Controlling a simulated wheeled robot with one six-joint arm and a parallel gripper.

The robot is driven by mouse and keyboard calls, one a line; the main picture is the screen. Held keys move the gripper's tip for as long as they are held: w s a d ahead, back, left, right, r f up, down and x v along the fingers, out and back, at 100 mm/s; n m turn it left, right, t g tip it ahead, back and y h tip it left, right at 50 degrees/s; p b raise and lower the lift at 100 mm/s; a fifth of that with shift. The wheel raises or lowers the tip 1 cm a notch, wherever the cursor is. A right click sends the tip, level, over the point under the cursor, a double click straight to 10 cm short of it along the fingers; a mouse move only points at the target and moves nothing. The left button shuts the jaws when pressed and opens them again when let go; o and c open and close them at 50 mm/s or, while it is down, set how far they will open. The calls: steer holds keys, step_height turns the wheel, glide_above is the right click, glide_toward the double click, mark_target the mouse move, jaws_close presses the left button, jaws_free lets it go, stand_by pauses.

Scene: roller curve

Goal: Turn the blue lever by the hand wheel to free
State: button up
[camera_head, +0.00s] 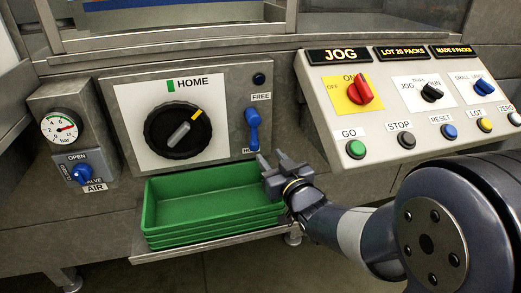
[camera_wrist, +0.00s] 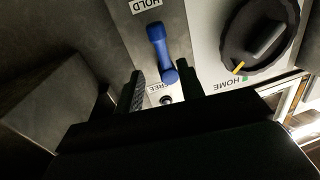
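The blue lever (camera_head: 253,128) is on the grey panel right of the black hand wheel (camera_head: 160,142). It stands nearly upright between the FREE label (camera_head: 261,97) above and a partly hidden label below, which reads HOLD in the wrist view (camera_wrist: 146,5). My gripper (camera_head: 273,161) is open and empty, just below the lever in the head view. In the wrist view, the picture is inverted; the lever (camera_wrist: 160,48) lies just beyond the gap between my open fingers (camera_wrist: 160,90), with no clear contact. The wheel's yellow pointer tip is turned right of the green HOME mark.
Stacked green trays (camera_head: 213,205) sit on a shelf below the wheel panel, close to my gripper. The button console (camera_head: 410,105) juts out on the right. An air valve (camera_head: 83,172) and gauge are at the left. A small dark button (camera_head: 259,79) is above FREE.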

mark_target(256, 141)
steer(key=b+x, duration=0.2)
steer(key=x, duration=0.9)
steer(key=shift+c, duration=0.4)
steer(key=shift+f, duration=0.1)
jaws_close()
